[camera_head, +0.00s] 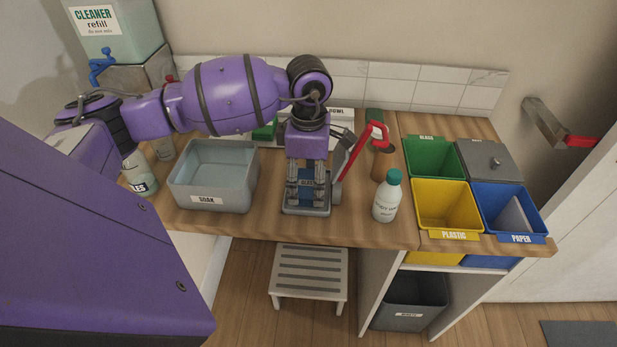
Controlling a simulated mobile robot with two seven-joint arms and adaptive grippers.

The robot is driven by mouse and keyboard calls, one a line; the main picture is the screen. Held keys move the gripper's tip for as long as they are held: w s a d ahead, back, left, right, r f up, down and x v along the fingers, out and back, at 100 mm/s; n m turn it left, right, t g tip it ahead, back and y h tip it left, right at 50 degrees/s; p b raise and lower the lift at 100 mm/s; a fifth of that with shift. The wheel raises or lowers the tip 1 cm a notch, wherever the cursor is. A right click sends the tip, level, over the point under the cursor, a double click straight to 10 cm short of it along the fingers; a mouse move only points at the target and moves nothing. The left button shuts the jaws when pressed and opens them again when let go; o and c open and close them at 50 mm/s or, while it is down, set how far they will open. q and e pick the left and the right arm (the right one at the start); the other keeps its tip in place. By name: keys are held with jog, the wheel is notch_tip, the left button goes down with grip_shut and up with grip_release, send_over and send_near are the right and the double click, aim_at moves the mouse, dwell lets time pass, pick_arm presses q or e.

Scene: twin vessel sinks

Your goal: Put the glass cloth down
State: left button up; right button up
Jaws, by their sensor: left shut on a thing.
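My left gripper (306,200) points straight down at the middle of the counter. It is shut on a small blue thing (307,178) with partly readable lettering, seemingly the glass cloth; the fingers hide most of it. Below the fingertips is a shallow grey tray-like base (318,210). I cannot tell whether the cloth touches it. My right gripper is not in view.
Left of the gripper is a grey SOAK tub (212,208). A red lever (375,132) rises to its right. A white bottle with a green cap (387,200) stands near the front edge. Green, yellow (445,236) and blue bins stand right. A stool (310,258) is below.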

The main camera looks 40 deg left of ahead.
aim_at(308, 183)
pick_arm(q)
jog(key=o, duration=1)
jog(key=shift+f, duration=0.1)
notch_tip(308, 183, up, 12)
jog(key=shift+r, duration=0.2)
